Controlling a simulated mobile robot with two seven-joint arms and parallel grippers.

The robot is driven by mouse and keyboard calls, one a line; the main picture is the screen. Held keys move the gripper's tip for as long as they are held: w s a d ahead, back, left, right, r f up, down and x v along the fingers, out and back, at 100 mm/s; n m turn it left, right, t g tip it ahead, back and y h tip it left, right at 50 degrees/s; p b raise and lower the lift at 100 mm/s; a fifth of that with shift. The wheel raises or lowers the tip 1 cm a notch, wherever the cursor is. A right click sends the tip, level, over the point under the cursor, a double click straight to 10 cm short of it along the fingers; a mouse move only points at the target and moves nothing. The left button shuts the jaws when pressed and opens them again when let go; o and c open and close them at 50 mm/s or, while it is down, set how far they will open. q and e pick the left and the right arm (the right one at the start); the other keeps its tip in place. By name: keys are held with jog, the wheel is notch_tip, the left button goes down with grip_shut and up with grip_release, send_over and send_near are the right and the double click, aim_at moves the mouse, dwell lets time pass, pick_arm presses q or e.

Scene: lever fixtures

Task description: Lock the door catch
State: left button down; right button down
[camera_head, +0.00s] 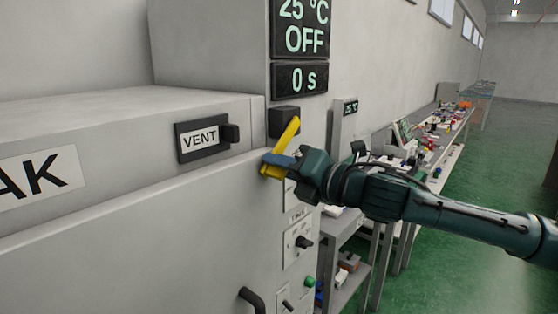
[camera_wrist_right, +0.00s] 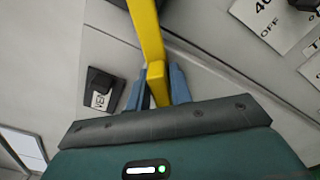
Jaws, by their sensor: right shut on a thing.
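The door catch is a yellow lever (camera_head: 288,134) in front of a dark block (camera_head: 284,119) at the right end of the cabinet front. It tilts, its upper end leaning right. In the right wrist view the lever (camera_wrist_right: 147,30) runs from the top edge down between the blue fingers. My right gripper (camera_head: 275,163) comes in from the right and is shut on the lever's lower end; its fingers (camera_wrist_right: 157,88) partly hide that end. My left gripper is in neither view.
A VENT knob (camera_head: 231,134) sticks out left of the catch. A dark door handle (camera_head: 252,299) and a control knob (camera_head: 304,242) are below. A workbench (camera_head: 440,150) with small items stands behind my right arm. Green floor (camera_head: 470,240) is open at right.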

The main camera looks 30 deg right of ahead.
jog(key=shift+f, duration=0.1)
dwell(0.3)
jog(key=c, duration=1.4)
grip_release()
jog(key=shift+o, duration=0.2)
jog(key=shift+d, duration=0.1)
